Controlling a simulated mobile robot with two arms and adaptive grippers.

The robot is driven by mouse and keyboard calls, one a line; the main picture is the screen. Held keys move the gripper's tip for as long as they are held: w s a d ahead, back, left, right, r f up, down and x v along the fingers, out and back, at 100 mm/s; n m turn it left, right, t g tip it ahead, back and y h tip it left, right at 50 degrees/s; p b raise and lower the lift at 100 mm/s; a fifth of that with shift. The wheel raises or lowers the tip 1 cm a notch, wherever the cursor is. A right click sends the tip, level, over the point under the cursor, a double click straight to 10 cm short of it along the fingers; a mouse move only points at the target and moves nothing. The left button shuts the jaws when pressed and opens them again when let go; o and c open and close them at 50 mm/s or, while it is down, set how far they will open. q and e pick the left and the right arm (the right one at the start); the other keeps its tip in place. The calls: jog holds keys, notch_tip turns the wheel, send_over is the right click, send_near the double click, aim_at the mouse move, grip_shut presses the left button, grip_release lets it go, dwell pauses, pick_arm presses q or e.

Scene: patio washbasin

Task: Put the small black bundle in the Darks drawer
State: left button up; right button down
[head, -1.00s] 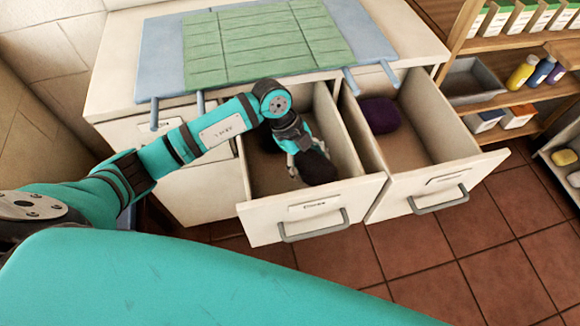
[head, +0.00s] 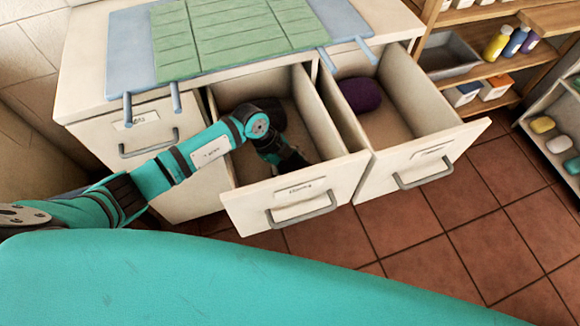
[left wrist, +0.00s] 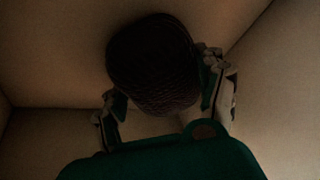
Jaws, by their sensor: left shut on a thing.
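My left gripper (head: 285,158) is down inside the open left-hand drawer (head: 283,205), shut on the small black bundle. In the left wrist view the dark, rounded, ribbed bundle (left wrist: 153,62) sits between the two fingers of the gripper (left wrist: 160,88). In the head view the arm and the drawer front hide most of it. I cannot tell whether it touches the drawer floor. A dark purple bundle (head: 360,95) lies in the open right-hand drawer (head: 425,155). The drawer labels are too blurred to read. My right gripper is not in view.
A closed drawer (head: 148,133) is at the left of the cabinet. Green and blue mats (head: 235,35) cover its top. Shelves at the right hold a grey tray (head: 447,58), bottles (head: 497,42) and boxes (head: 495,88). Tiled floor lies in front.

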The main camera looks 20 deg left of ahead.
pick_arm(q)
jog(key=o, duration=1.3)
jog(key=v, duration=1.2)
jog(key=shift+p, duration=0.4)
